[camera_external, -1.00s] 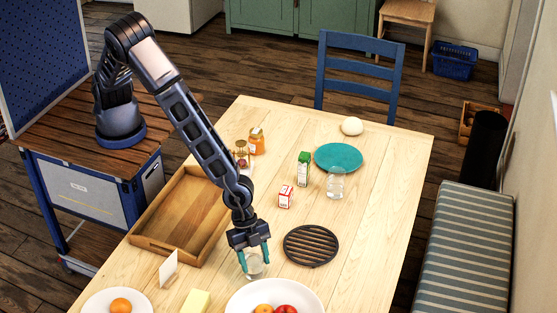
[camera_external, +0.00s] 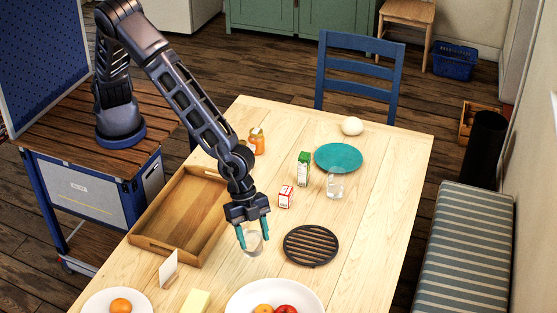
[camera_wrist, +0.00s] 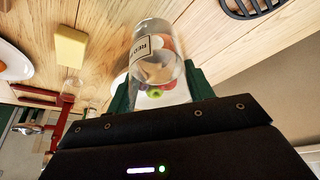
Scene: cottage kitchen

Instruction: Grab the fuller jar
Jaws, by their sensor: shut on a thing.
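My gripper (camera_external: 253,238) is shut on a clear glass jar (camera_external: 253,246) and holds it above the table, between the wooden tray and the black trivet. In the wrist view the same jar (camera_wrist: 157,60) sits between the green fingers, with a pale printed label on its side. It is see-through, and its fill level is hard to tell. A second clear jar (camera_external: 335,187) stands on the table in front of the teal plate, apart from my gripper. How full it is cannot be told at this size.
The wooden tray (camera_external: 150,243) lies left of my gripper and the black trivet (camera_external: 311,246) right of it. A white fruit bowl (camera_external: 237,302) is in front. A green carton (camera_external: 303,169), a red-and-white box (camera_external: 285,197) and the teal plate (camera_external: 338,157) stand farther back. The table's right side is clear.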

